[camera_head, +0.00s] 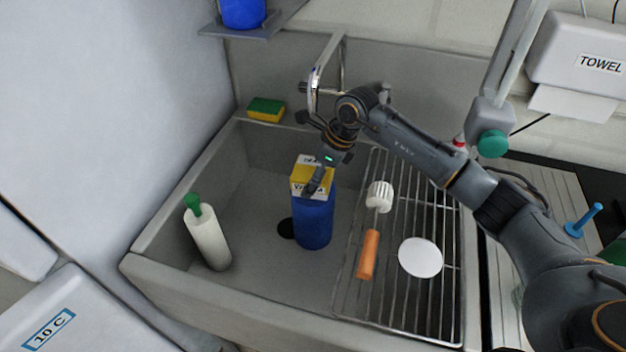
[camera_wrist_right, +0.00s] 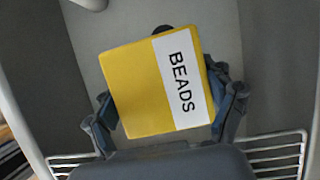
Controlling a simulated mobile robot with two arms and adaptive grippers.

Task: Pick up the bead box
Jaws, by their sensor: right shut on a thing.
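The bead box (camera_head: 300,185) is a yellow and white box over the sink in the head view. In the right wrist view its yellow face with a white "BEADS" label (camera_wrist_right: 165,85) fills the middle. My right gripper (camera_head: 320,178) comes down on the box from above. Its two fingers lie against opposite sides of the box, and it is shut on it. In the head view the box overlaps the top of a blue cylinder (camera_head: 313,225); I cannot tell whether they touch. My left gripper is not in view.
A white bottle with a green top (camera_head: 207,235) stands at the left in the sink (camera_head: 255,185). A wire rack (camera_head: 350,290) on the right holds an orange-handled brush (camera_head: 368,255) and a white disc (camera_head: 420,258). A sponge (camera_head: 266,109) and the tap (camera_head: 322,75) are at the back.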

